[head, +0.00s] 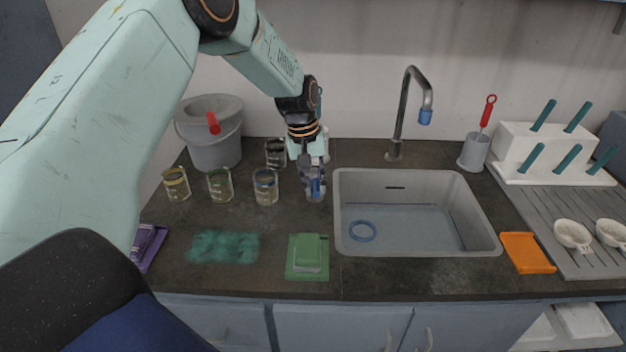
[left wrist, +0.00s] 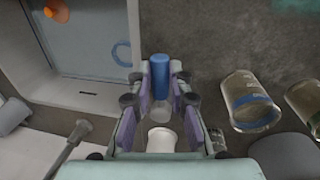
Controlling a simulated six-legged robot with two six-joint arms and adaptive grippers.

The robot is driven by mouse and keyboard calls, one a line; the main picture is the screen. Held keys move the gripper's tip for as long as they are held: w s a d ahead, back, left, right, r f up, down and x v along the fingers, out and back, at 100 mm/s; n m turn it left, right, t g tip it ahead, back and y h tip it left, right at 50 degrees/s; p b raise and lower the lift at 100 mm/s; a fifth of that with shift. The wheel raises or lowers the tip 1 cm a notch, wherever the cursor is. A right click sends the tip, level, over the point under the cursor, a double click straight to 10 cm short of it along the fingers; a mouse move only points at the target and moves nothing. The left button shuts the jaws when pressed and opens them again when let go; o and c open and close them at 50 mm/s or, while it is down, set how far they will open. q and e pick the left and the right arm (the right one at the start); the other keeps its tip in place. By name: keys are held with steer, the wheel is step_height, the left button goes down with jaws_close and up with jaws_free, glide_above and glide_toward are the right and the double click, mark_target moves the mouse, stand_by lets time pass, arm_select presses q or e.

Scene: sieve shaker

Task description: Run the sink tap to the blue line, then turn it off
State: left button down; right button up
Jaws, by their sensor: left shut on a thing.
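The grey tap (head: 404,115) with a blue tip (head: 425,117) arches over the back of the grey sink (head: 485,215). No water stream shows. A blue ring (head: 362,231) lies on the sink floor; it also shows in the left wrist view (left wrist: 122,52). My left gripper (head: 313,185) is left of the sink, low over the counter. It is shut on a small blue cylinder (left wrist: 160,75), upright between the fingers in the left wrist view. Its lower part is partly hidden, so I cannot tell what it belongs to. My right gripper is out of view.
Beakers stand left of my gripper, one with a blue band (head: 265,187). A grey bucket (head: 212,145) is behind them. A drying rack (head: 550,160) stands at the right.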

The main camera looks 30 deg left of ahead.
arm_select(q)
steer(key=w+d+n+y+p, duration=0.1)
steer(key=w+d+n+p, duration=0.2)
steer(key=w+n+p, duration=0.2)
steer(key=shift+w+r+n+t+p, duration=0.15)
steer(key=shift+w+n+t+p, duration=0.2)
steer(key=shift+n+p, duration=2.15)
steer(key=shift+d+n+b, duration=0.1)
steer(key=shift+n+b, duration=0.45)
steer(key=shift+n, duration=0.05)
steer(key=c, duration=1.2)
jaws_free()
steer(key=shift+s, duration=0.1)
steer(key=r, duration=0.4)
steer(key=s+r, duration=0.1)
steer(key=r, duration=0.3)
steer(key=s+r, duration=0.1)
steer(key=r, duration=0.2)
steer(key=shift+r, duration=0.4)
